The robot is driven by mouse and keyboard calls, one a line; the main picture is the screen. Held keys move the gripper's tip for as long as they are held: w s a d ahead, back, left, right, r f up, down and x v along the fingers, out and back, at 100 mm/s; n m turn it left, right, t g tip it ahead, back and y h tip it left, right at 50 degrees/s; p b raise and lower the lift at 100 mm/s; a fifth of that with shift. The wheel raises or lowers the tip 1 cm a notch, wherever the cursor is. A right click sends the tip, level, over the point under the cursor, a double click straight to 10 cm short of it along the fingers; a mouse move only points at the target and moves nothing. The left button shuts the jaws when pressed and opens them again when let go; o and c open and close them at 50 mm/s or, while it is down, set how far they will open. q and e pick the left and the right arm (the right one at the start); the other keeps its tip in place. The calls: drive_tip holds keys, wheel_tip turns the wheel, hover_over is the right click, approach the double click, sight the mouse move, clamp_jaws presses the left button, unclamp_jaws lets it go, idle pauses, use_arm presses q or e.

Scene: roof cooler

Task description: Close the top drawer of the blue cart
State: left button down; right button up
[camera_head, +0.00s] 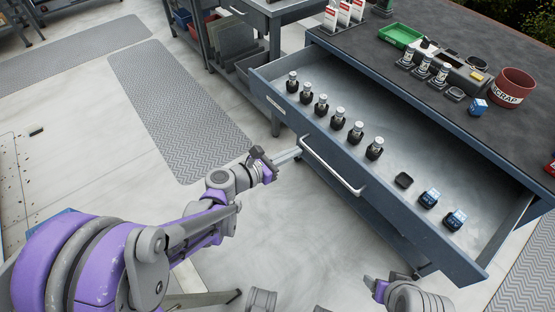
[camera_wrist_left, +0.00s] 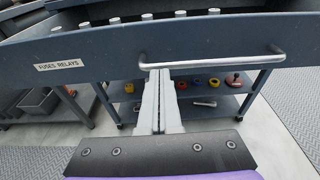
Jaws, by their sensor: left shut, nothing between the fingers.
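The top drawer (camera_head: 400,207) of the blue cart (camera_head: 455,118) is pulled far out. Its front carries a metal bar handle (camera_head: 332,167) and a label reading "FUSES RELAYS" (camera_wrist_left: 59,65). My left gripper (camera_head: 298,152) is shut and empty, with its fingertips at the left end of the handle. In the left wrist view the fingertips (camera_wrist_left: 157,73) overlap the handle (camera_wrist_left: 205,59) near its left mount; I cannot tell whether they touch. My right gripper (camera_head: 377,285) shows partly at the bottom, below the drawer front, apart from it; its opening is unclear.
The cart top holds a green tray (camera_head: 400,35) and a red scrap bin (camera_head: 513,86). Floor in front is clear around a grey mat (camera_head: 180,105).

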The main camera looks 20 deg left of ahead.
use_arm(q)
drive_tip(key=shift+x, duration=0.85)
drive_tip(key=shift+w, duration=0.1)
drive_tip(key=r+x, duration=0.2)
drive_tip(key=x, duration=0.7)
drive_tip(key=r+x, duration=0.2)
drive_tip(key=x, duration=0.8)
drive_tip(key=w+r+x, duration=0.1)
drive_tip(key=r+x, duration=0.1)
drive_tip(key=x, duration=0.7)
drive_tip(key=shift+w+d+f+b, duration=0.1)
drive_tip(key=shift+d+b, duration=0.3)
drive_tip(key=shift+d, duration=0.1)
drive_tip(key=shift+w+d, duration=0.1)
drive_tip(key=shift+w, duration=0.1)
drive_tip(key=shift+d+r, duration=0.1)
drive_tip(key=shift+r, duration=0.15)
